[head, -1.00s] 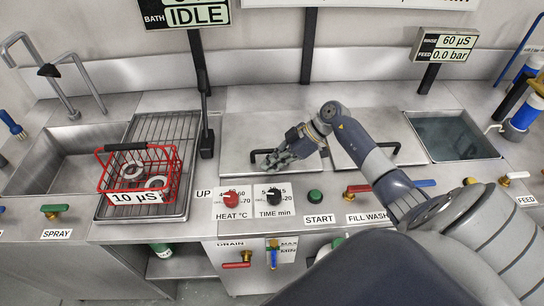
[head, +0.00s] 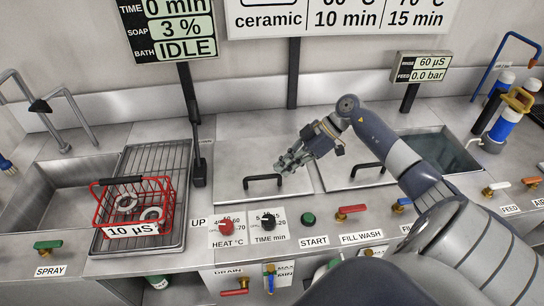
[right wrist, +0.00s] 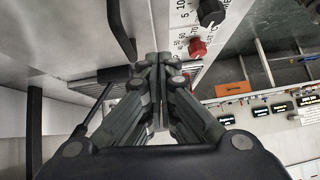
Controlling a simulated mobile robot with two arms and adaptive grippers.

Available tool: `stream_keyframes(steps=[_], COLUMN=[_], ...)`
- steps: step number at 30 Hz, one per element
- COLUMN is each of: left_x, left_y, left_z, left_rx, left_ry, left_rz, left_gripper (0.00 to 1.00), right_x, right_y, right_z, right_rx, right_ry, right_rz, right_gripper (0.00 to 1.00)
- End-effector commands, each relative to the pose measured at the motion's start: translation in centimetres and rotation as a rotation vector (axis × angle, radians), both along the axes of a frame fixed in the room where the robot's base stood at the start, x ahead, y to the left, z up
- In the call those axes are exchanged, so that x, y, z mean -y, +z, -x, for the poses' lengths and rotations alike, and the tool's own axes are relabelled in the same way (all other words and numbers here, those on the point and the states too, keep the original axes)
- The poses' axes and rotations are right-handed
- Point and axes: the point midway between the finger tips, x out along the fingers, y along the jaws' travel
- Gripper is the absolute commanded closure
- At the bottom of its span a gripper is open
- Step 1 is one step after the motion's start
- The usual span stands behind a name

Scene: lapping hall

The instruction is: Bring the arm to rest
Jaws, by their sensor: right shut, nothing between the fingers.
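My right arm reaches in from the lower right in the head view. Its right gripper (head: 283,166) is shut and empty, above the left steel lid near its black handle (head: 262,181), and looks apart from it. In the right wrist view the fingers of the right gripper (right wrist: 160,64) are together with nothing between them. My left gripper is not in view.
A red basket (head: 166,203) holding rings stands on the drain rack at left. HEAT (head: 227,226) and TIME (head: 268,222) knobs, the green START button (head: 308,218) and several valves line the front. A rinse basin (head: 446,150) lies at right.

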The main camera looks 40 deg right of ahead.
Motion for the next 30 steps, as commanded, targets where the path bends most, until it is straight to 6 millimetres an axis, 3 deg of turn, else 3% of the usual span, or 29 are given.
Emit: stream_keyframes(steps=[6,14,17,20,25,30], left_x=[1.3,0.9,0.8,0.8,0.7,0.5], left_y=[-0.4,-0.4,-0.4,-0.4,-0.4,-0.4], left_z=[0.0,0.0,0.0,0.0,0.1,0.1], left_rx=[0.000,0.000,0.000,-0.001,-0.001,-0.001], left_ry=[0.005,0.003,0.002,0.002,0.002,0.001], left_rz=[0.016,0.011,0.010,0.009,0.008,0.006], left_gripper=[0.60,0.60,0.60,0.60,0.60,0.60], right_x=[1.0,0.6,-1.1,-4.2,-9.5,-11.8], right_y=[1.2,1.3,1.5,2.2,5.1,8.4], right_z=[0.6,0.4,-0.6,-2.4,-5.4,-7.3], right_rx=[0.001,0.017,0.097,0.252,0.574,0.821], right_ry=[0.001,0.003,0.014,0.017,-0.058,-0.245], right_rz=[0.000,-0.008,-0.039,-0.098,-0.213,-0.282], right_gripper=[1.00,1.00,1.00,1.00,1.00,1.00])
